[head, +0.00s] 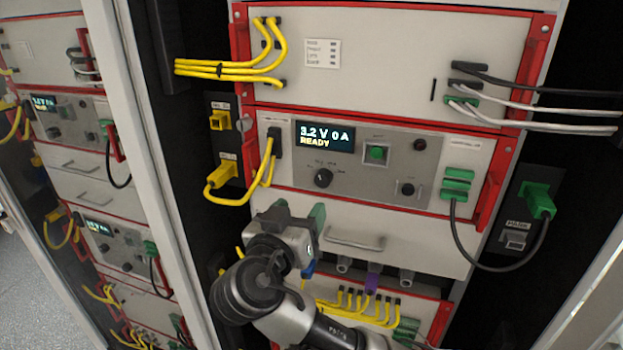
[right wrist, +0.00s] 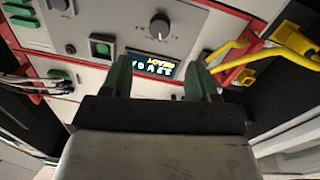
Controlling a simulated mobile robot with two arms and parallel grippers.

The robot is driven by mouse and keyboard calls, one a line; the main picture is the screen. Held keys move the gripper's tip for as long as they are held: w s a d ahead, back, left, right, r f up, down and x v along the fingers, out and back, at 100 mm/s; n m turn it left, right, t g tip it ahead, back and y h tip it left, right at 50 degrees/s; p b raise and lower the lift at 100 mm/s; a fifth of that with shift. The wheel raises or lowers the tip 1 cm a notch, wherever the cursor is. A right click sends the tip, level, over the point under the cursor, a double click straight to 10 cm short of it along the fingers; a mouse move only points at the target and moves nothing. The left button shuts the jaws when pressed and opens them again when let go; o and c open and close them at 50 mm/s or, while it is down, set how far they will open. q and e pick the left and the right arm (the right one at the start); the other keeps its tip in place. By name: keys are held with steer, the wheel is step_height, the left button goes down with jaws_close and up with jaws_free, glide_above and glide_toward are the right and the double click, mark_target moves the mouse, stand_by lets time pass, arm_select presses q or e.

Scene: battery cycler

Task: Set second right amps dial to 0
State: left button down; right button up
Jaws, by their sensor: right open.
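The cycler unit in the right rack has a lit display (head: 325,137) reading "3.2 V 0 A" and "READY". Its black dial (head: 323,177) sits below the display, with a light pointer mark and small scale labels I cannot read. In the right wrist view, turned upside down, the dial (right wrist: 160,24) and the display (right wrist: 152,65) show beyond the fingers. My right gripper (head: 299,212) is below the dial in the head view, apart from it. Its green-tipped fingers (right wrist: 157,76) are open with nothing between them. My left gripper is not in view.
A green button (head: 376,153) and a small dark knob (head: 407,188) are right of the dial. Yellow cables (head: 265,172) hang to the left, and a black cable (head: 500,267) loops at right. A drawer handle (head: 356,239) is below. Another rack (head: 95,130) stands left.

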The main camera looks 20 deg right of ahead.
mark_target(322, 183)
steer(key=p+x, duration=0.4)
steer(key=x, duration=0.5)
steer(key=shift+r, duration=0.1)
steer(key=shift+w+d, duration=0.2)
steer(key=shift+w, duration=0.05)
steer(key=c, duration=0.9)
steer(key=f+n+b, duration=0.1)
steer(key=n+b, duration=0.1)
steer(key=b, duration=0.2)
steer(key=shift+r+n, duration=0.25)
steer(key=shift+n, duration=0.55)
steer(key=shift+c, duration=0.2)
steer(key=shift+n, duration=2.3)
